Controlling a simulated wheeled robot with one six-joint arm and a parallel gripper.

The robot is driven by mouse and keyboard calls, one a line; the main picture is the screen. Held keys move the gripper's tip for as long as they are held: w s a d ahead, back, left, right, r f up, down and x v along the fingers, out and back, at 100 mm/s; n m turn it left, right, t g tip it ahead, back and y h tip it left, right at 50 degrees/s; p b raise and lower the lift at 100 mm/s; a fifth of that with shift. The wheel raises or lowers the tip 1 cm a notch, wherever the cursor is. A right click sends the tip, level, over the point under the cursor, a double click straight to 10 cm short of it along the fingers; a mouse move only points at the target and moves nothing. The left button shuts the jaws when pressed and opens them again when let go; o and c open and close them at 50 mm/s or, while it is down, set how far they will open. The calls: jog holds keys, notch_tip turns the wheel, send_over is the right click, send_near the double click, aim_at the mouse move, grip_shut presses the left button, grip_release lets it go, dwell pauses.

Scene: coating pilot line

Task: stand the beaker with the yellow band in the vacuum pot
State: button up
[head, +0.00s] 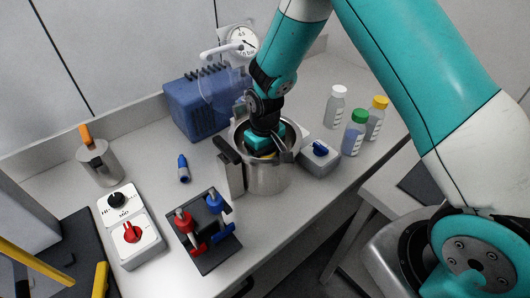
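The vacuum pot (268,183) is a steel, open-topped vessel standing in the middle of the bench. My gripper (266,148) points down into its mouth. The teal gripper body is at rim level, and the fingertips are hidden by the pot wall and the gripper itself. A small patch of yellow (268,156) shows under the gripper inside the pot, probably the band of the beaker. The rest of the beaker is hidden, so I cannot tell whether it is upright, touching the pot floor, or held.
A blue pump (192,108) with a gauge (242,41) stands behind. A grey box with a blue knob (320,158) and several capped bottles (354,135) are right. Left are a valve block (203,245), knob box (130,228), blue marker (183,168) and steel can (99,163).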

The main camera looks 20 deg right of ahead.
jog(key=shift+f, duration=0.15)
jog(key=o, duration=1)
notch_tip(320, 180, up, 12)
jog(key=b, duration=0.3)
jog(key=s+a+r+n+y, duration=0.1)
jog(key=s+r, duration=0.3)
jog(key=s, duration=0.4)
jog(key=s+a+r+n+y, duration=0.1)
jog(key=s+r, duration=0.3)
jog(key=s, duration=0.4)
jog(key=s+a+r+n+y, duration=0.1)
jog(key=s+r, duration=0.3)
jog(key=s, duration=0.4)
jog(key=shift+s+a+y, duration=0.4)
jog(key=shift+a+y, duration=0.2)
jog(key=shift+a, duration=0.2)
